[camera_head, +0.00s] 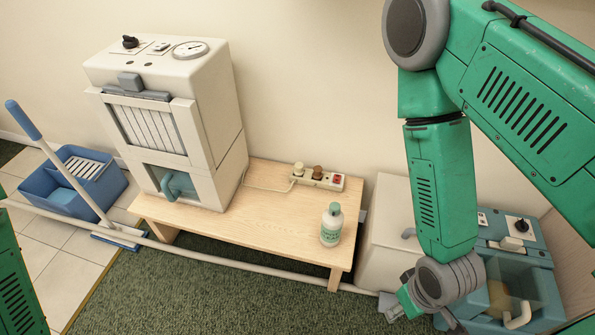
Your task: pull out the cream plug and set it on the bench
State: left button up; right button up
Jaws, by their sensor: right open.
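The cream plug (298,169) stands upright in the left part of a white power strip (327,184) at the back of the wooden bench (235,212). A cord runs left from it towards the cream machine. A brown plug (317,172) sits just right of it, and a red switch is at the strip's right end. My right gripper (420,316) is at the bottom, low beyond the bench's right end, apart from the plug and open. Its fingers are partly hidden. A green part of my left arm shows at the left edge; its gripper is out of view.
A white-green bottle (331,225) stands on the bench's right end. The cream machine (165,115) covers the left end. The front middle of the bench is bare. A pale pole (225,257) crosses before the bench. A teal machine (520,260) stands right.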

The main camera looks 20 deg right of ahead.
aim_at(276, 232)
jog(key=i+j+z, duration=0.3)
jog(key=i+j, duration=0.25)
jog(key=i+j+z, duration=0.25)
jog(key=i+j, duration=0.4)
